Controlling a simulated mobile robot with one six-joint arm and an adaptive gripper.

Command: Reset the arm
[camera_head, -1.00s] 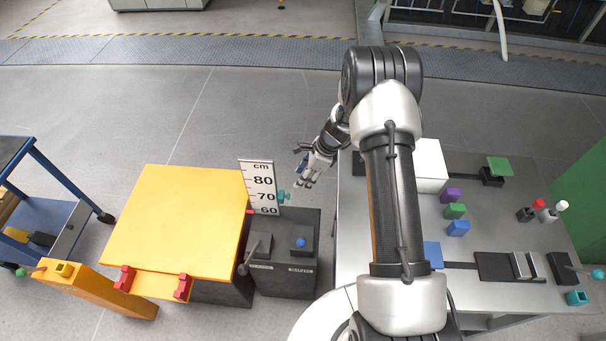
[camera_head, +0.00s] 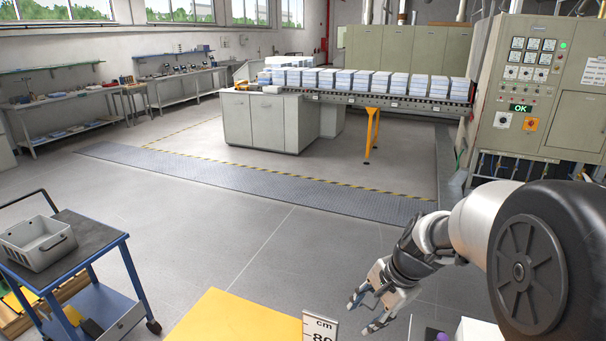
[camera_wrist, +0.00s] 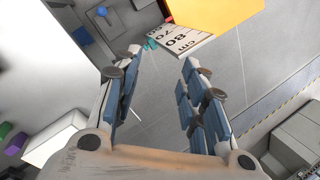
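My gripper (camera_head: 368,313) is at the lower right of the head view, at the end of my bent arm. In the wrist view its two blue-padded fingers (camera_wrist: 160,88) stand apart with only floor showing between them. It is open and empty. The white height scale marked in cm (camera_head: 320,327) stands just left of the gripper in the head view. It also shows beyond the fingertips in the wrist view (camera_wrist: 187,40). The gripper looks apart from it.
A yellow table (camera_head: 225,320) is at the bottom. A blue cart (camera_head: 95,265) with a grey bin (camera_head: 37,243) stands at left. A conveyor with several stacked blocks (camera_head: 375,83) and a control cabinet (camera_head: 545,90) showing OK are at the back. The middle floor is open.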

